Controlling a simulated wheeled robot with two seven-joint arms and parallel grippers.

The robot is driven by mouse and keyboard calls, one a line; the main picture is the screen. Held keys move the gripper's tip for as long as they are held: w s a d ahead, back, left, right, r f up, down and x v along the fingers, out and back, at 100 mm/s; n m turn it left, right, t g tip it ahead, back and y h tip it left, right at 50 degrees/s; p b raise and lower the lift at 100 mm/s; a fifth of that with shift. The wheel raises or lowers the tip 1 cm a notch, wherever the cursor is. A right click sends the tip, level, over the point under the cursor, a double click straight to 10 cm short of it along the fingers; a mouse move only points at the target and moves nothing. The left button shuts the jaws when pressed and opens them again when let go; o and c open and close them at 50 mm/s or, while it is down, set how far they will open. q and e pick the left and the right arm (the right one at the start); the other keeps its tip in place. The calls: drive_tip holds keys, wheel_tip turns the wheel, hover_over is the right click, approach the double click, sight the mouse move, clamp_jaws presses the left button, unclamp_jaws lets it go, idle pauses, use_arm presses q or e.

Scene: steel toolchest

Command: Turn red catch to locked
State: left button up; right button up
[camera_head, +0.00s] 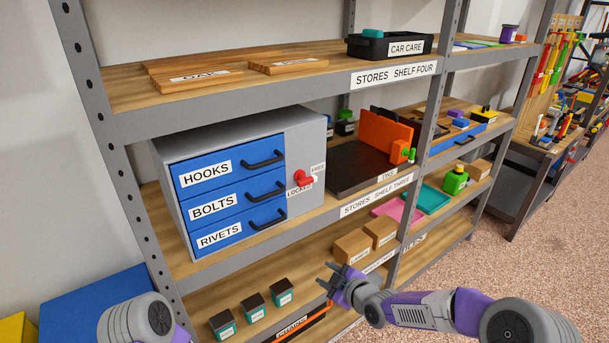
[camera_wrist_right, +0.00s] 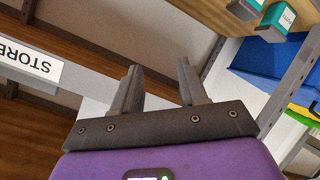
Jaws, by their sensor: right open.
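The red catch (camera_head: 304,178) is on the grey face of a steel toolchest (camera_head: 305,140), right of its blue drawers, in the head view. A LOCKED label (camera_head: 299,190) is at its lower left and a FREE label (camera_head: 318,168) at its upper right. The catch is too small to tell exactly which label it points to. My right gripper (camera_head: 336,281) is open and empty, in front of the lower shelves, below and apart from the catch. Its spread fingers also show in the right wrist view (camera_wrist_right: 160,88), where the catch is out of sight. My left gripper is out of view.
The drawers, HOOKS (camera_head: 207,174), BOLTS (camera_head: 213,207) and RIVETS (camera_head: 219,235), are shut, with black handles sticking out. The shelf edge (camera_head: 345,213) runs below the chest. A grey upright (camera_head: 425,130) stands to the right. Space before the catch looks clear.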

sight(309, 182)
drive_tip(key=w+a+r+n+t+y+p, duration=0.15)
drive_tip(key=r+n, duration=0.35)
drive_tip(key=r, duration=0.7)
drive_tip(key=w+r+n+t+y, duration=0.2)
drive_tip(key=r+n, duration=0.4)
drive_tip(key=r, duration=0.6)
drive_tip(key=x, duration=0.6)
drive_tip(key=shift+b, duration=0.4)
drive_tip(key=shift+x, duration=0.85)
drive_tip(key=shift+r, duration=0.1)
clamp_jaws()
